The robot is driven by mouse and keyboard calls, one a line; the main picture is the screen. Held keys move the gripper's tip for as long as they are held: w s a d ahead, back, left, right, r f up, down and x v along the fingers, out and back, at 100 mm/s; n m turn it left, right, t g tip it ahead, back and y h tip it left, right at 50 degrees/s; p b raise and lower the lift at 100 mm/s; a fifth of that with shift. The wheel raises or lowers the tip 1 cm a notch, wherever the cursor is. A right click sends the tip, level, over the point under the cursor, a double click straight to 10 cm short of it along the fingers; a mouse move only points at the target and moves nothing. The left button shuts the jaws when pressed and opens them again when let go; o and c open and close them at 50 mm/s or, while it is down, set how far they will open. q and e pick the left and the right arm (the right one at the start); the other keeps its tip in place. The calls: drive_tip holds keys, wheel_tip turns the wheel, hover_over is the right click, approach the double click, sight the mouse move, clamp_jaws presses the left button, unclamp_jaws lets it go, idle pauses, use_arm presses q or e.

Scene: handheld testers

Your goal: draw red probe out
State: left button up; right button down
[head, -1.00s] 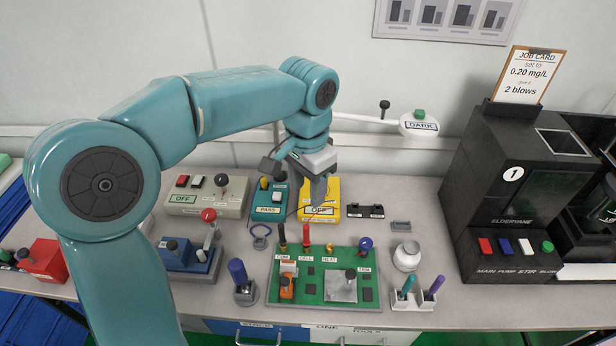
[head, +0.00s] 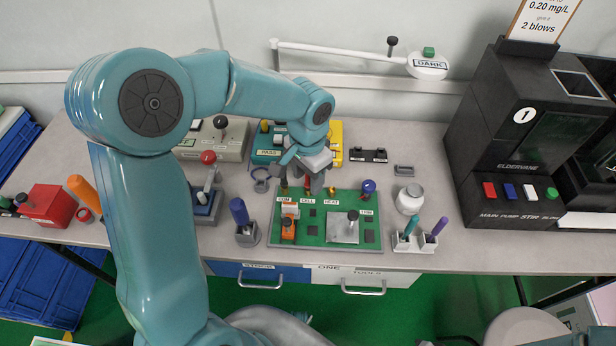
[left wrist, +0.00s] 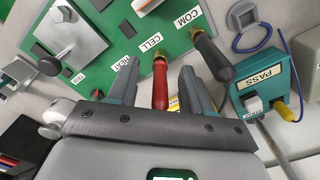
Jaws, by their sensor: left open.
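The red probe (left wrist: 160,85) stands in the CELL socket of the green board (left wrist: 97,43), its brass tip end at the board. In the left wrist view my left gripper (left wrist: 156,78) is open, with one finger on each side of the red probe; I cannot tell whether either touches it. In the head view the gripper (head: 316,184) is over the back edge of the green board (head: 270,243) and largely hides the probe. A black probe (left wrist: 213,57) stands beside it at COM. My right gripper is not in view.
The teal PASS tester (left wrist: 262,82) and a blue ring (left wrist: 252,32) are close to the right finger in the wrist view. The yellow tester (head: 336,131) is behind the gripper.

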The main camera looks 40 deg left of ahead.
use_arm(q)
drive_tip(key=shift+w+f, duration=0.1)
drive_tip(key=shift+f, duration=0.25)
clamp_jaws()
drive_tip(key=shift+r, duration=0.15)
drive_tip(key=shift+r+p, duration=1.85)
drive_tip(key=shift+r, duration=0.45)
